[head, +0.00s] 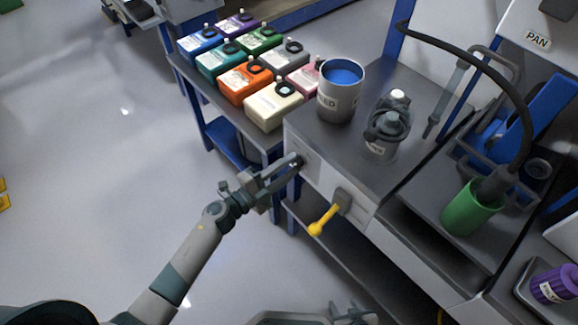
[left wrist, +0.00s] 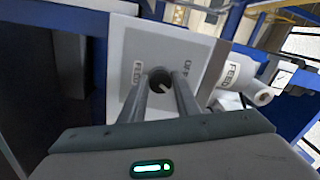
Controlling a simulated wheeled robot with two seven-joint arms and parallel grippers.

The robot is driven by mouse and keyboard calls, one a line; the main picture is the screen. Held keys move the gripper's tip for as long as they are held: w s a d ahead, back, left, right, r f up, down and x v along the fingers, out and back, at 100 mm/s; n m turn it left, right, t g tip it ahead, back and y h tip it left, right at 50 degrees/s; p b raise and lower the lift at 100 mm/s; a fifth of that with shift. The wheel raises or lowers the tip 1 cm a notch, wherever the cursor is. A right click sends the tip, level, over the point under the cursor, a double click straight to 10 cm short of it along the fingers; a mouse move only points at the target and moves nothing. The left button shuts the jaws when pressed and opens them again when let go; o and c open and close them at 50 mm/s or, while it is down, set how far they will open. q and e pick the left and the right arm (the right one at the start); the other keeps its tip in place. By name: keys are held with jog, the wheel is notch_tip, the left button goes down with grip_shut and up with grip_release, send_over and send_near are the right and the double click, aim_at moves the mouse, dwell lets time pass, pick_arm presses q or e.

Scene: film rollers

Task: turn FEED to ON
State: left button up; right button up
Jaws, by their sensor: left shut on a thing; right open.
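The FEED knob (left wrist: 160,79) is a small dark round switch with a pale pointer mark. It sits on a light panel (left wrist: 131,48) labelled FEED on its left and OFF on its right. My left gripper (head: 296,161) reaches the front of the grey cabinet. Its two fingers lie on either side of the knob and are shut on it, which hides part of the knob. No ON label is readable. My right gripper (head: 352,316) is at the bottom edge of the head view, open and away from the cabinet.
A yellow-handled lever (head: 324,221) sticks out right of the knob. On the cabinet top (head: 350,150) stand a grey pot of blue paint (head: 338,100) and a grey-capped jar (head: 384,138). Several coloured containers (head: 245,82) fill the left bench.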

pick_arm(q)
jog(key=o, duration=1)
jog(key=shift+o, duration=0.2)
pick_arm(e)
jog(key=shift+w+d, duration=0.1)
jog(key=shift+w, duration=0.05)
jog(key=shift+f, duration=0.1)
pick_arm(q)
jog(key=shift+s+a, duration=0.1)
jog(key=shift+s, duration=0.05)
jog(key=shift+s+a, duration=0.15)
jog(key=shift+a, duration=0.05)
jog(key=b+v, duration=0.2)
jog(key=v, duration=1.4)
jog(key=shift+s+a+b, duration=0.2)
jog(key=shift+s+b, duration=0.1)
pick_arm(e)
jog(key=shift+s+d+f+g+h, duration=0.4)
jog(key=shift+s+d+f+g, duration=0.65)
jog(key=shift+d, duration=0.2)
